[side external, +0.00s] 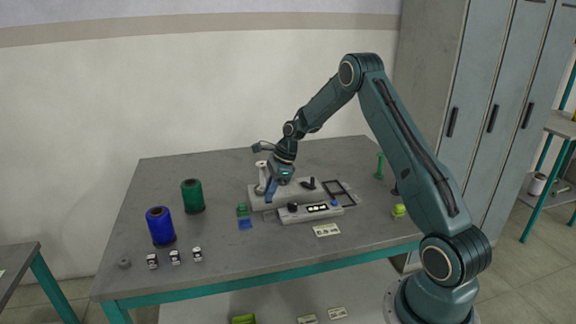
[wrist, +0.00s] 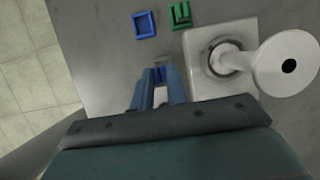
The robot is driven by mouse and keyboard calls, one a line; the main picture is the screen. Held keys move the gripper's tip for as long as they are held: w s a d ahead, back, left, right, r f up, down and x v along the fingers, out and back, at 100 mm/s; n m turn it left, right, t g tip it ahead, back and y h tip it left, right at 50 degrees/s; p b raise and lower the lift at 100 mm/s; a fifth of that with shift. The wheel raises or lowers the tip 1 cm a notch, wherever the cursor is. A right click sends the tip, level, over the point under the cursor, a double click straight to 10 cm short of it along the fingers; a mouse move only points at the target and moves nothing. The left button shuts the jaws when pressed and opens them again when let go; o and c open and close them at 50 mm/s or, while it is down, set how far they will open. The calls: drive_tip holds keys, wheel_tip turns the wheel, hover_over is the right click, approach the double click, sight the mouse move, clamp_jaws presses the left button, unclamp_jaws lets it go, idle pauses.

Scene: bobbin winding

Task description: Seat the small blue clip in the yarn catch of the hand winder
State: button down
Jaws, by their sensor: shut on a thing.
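The grey hand winder (side external: 290,197) stands on the table, with a pale upright spindle at its left end. My gripper (side external: 269,199) points down at the winder's left end, beside this spindle. A small grey bracket, which looks like the yarn catch (wrist: 166,68), sits at the fingertips, left of the winder's pale block. I cannot tell whether the clip is inside it, touching it or above it.
A blue square frame (wrist: 144,24) and a green piece (wrist: 181,14) lie on the table near the winder. The white spindle disc (wrist: 288,64) is close right of my fingers. Blue (side external: 160,226) and green (side external: 193,196) spools stand at the left.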

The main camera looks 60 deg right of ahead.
drive_tip(key=shift+f, duration=1.7)
drive_tip(key=shift+f, duration=0.9)
idle(0.7)
drive_tip(key=c, duration=1.3)
unclamp_jaws()
drive_tip(key=shift+r, duration=0.15)
drive_tip(key=shift+r, duration=3.35)
